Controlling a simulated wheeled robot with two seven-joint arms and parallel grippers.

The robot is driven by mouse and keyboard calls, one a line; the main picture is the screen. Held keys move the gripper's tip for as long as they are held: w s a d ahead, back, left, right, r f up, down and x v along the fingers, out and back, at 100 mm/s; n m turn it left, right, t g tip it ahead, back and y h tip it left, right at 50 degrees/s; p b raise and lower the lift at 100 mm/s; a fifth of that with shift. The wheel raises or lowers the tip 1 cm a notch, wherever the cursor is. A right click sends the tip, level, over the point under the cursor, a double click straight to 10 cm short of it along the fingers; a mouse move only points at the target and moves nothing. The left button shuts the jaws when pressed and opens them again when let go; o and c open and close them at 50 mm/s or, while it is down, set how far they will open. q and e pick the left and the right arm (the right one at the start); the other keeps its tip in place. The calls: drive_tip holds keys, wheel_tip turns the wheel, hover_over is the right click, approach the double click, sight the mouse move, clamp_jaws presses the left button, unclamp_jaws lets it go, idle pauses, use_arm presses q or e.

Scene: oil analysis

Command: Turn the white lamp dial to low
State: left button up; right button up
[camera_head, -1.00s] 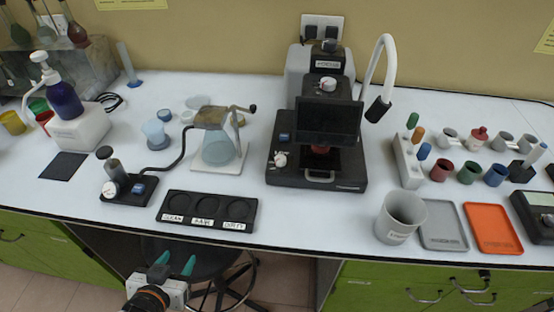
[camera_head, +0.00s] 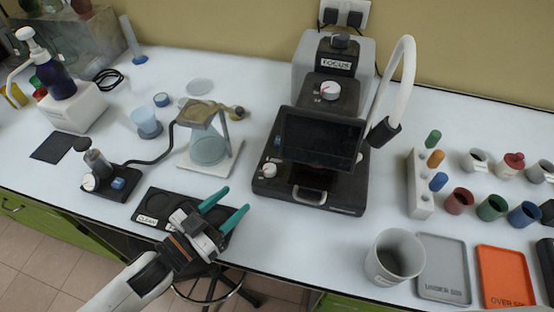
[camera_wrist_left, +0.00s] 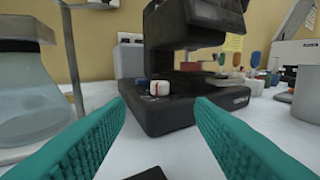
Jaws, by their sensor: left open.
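A white dial (camera_head: 270,170) with a red mark sits at the front left of the black instrument's base (camera_head: 330,200). It also shows in the left wrist view (camera_wrist_left: 160,88). Whether it is the lamp dial I cannot tell, and its setting is not readable. A second white dial (camera_head: 329,90) with a red mark is higher up, below the FOCUS label. My left gripper (camera_head: 230,204) has teal fingers, open and empty, over the black labelled tray (camera_head: 160,205), to the lower left of the base. In the left wrist view the front dial appears between the fingertips, beyond them and apart. My right gripper is not in view.
A glass vessel under a metal-topped stand (camera_head: 208,150) is left of the instrument. A grey cup (camera_head: 395,258), a grey tray (camera_head: 443,268) and an orange tray (camera_head: 506,275) are at the right. A white curved lamp arm (camera_head: 402,80) stands beside the instrument.

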sight(265, 172)
use_arm(q)
drive_tip(key=x, duration=0.2)
drive_tip(key=p+x, duration=0.1)
drive_tip(key=shift+w+d+r, duration=0.1)
drive_tip(key=shift+w+r, duration=0.1)
drive_tip(key=shift+r, duration=0.1)
drive_tip(key=x, duration=0.6)
drive_tip(key=shift+f+p, duration=0.2)
drive_tip(key=shift+p, duration=0.2)
drive_tip(key=shift+w+d+f, duration=0.1)
drive_tip(key=shift+w+d, duration=0.35)
drive_tip(key=shift+d, duration=0.05)
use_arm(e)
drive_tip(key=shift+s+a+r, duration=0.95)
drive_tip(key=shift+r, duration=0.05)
use_arm(q)
drive_tip(key=shift+c, duration=0.6)
drive_tip(key=c, duration=0.9)
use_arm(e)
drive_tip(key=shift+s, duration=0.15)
